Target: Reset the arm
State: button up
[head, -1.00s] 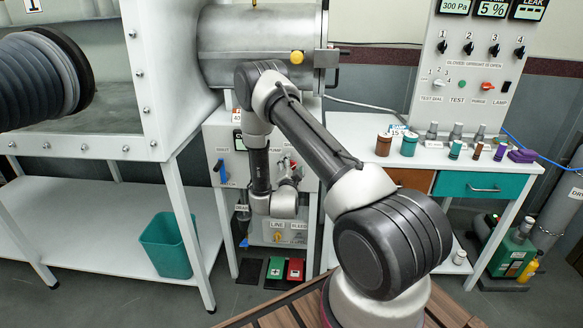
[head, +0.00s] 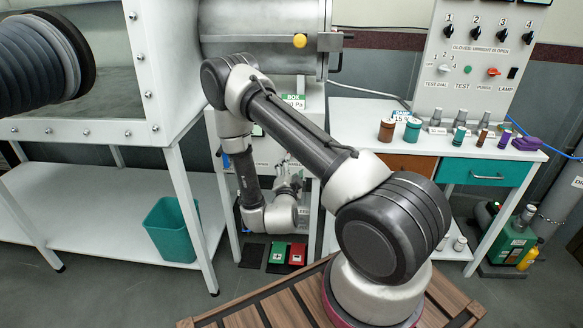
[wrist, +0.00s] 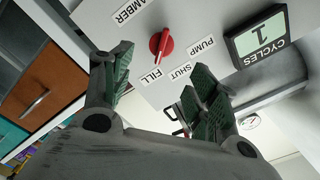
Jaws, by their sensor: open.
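My gripper (head: 288,182) hangs low in front of the white cabinet under the steel cylinder in the head view. Its fingers are small and partly hidden there. In the wrist view my gripper (wrist: 160,70) is open, with two green-padded fingers spread apart and nothing between them. Beyond the fingertips is a panel with a red knob (wrist: 162,44), apart from both fingers as far as I can tell. Labels FILL, SHUT and PUMP surround the knob. My arm is bent, its elbow raised in front of the cylinder.
A CYCLES display (wrist: 262,36) reading 1 is beside the knob. The steel cylinder (head: 262,40) is behind my elbow. A white bench (head: 350,130) with small bottles stands right. Green and red pedals (head: 288,253) lie on the floor below my gripper. A teal bin (head: 170,230) stands left.

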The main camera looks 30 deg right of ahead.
dwell(0.4)
notch_tip(320, 180, down, 12)
jog(key=s+a+r+n+g+y, duration=0.1)
jog(key=s+n+g+y, duration=0.2)
jog(key=g, duration=0.2)
jog(key=s+a+f+n+g+y, duration=0.3)
jog(key=s+a+n+g+y, duration=0.2)
jog(key=s+a+g, duration=0.15)
jog(key=s+a+r+n+g+y, duration=0.1)
jog(key=s+a+r+n+g, duration=0.1)
jog(key=r, duration=0.4)
jog(key=s+a+r+n+g+y, duration=0.1)
jog(key=s+a+r+n+y, duration=0.15)
jog(key=r, duration=0.35)
jog(key=s+d+r+n+t, duration=0.1)
jog(key=s+r, duration=0.4)
jog(key=r, duration=0.6)
jog(key=s+d+r+n+t+h, duration=0.1)
jog(key=s+d+r, duration=0.3)
jog(key=r, duration=0.7)
jog(key=s+d+r+n+t, duration=0.2)
jog(key=s+r, duration=0.5)
jog(key=r, duration=0.4)
jog(key=shift+s+d+r, duration=0.2)
jog(key=shift+d+r, duration=0.15)
jog(key=shift+d, duration=0.25)
